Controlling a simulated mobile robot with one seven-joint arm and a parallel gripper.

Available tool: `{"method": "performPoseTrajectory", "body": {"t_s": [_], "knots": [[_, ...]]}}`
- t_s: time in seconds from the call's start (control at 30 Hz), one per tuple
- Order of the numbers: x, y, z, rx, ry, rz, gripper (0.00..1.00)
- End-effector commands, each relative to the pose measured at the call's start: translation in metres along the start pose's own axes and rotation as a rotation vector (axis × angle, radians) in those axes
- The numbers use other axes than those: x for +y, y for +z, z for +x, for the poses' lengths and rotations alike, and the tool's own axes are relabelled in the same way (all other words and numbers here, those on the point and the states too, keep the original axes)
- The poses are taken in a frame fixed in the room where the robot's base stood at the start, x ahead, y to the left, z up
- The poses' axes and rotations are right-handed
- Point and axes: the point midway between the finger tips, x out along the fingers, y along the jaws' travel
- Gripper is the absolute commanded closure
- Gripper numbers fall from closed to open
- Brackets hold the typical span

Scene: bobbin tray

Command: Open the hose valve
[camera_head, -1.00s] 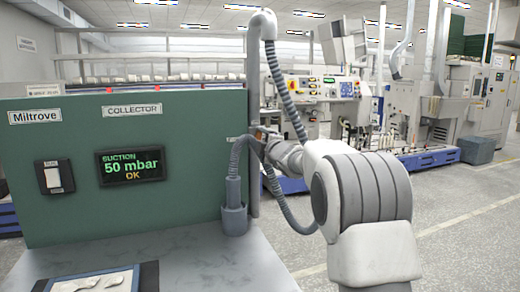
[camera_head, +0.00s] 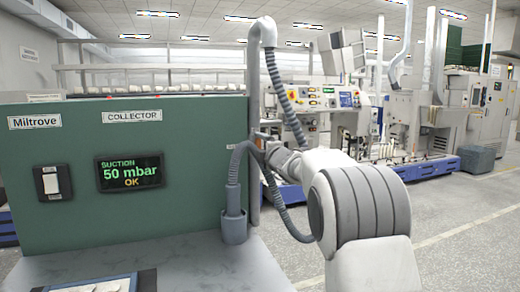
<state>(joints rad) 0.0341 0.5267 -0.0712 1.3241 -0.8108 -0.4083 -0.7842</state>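A thicker corrugated hose (camera_head: 277,75) hangs from the top of a vertical grey pipe (camera_head: 254,90) and loops down behind my arm. My gripper (camera_head: 262,141) is at the bend of the thin hose, in front of the pipe. A small dark and orange part shows there; I cannot make out a valve handle. My wrist and arm hide much of this spot, and the finger opening cannot be seen.
The green panel (camera_head: 120,210) carries a display (camera_head: 130,170) reading suction 50 mbar OK and a white rocker switch (camera_head: 53,182). A grey worktop (camera_head: 190,262) lies below, with a tray edge (camera_head: 110,286) at bottom left. Machines and open floor lie behind on the right.

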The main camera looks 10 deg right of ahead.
Motion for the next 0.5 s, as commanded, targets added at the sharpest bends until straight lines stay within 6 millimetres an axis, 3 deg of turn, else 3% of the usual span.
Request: {"method": "performPoseTrajectory", "body": {"t_s": [0.07, 0.33, 0.5], "knots": [[0.0, 0.0, 0.0, 0.0, 0.0, 0.001, 0.0], [0.0, 0.0, -0.001, 0.0, 0.0, 0.003, 0.0], [0.0, 0.0, -0.012, -0.001, 0.0, 0.003, 0.0]]}}
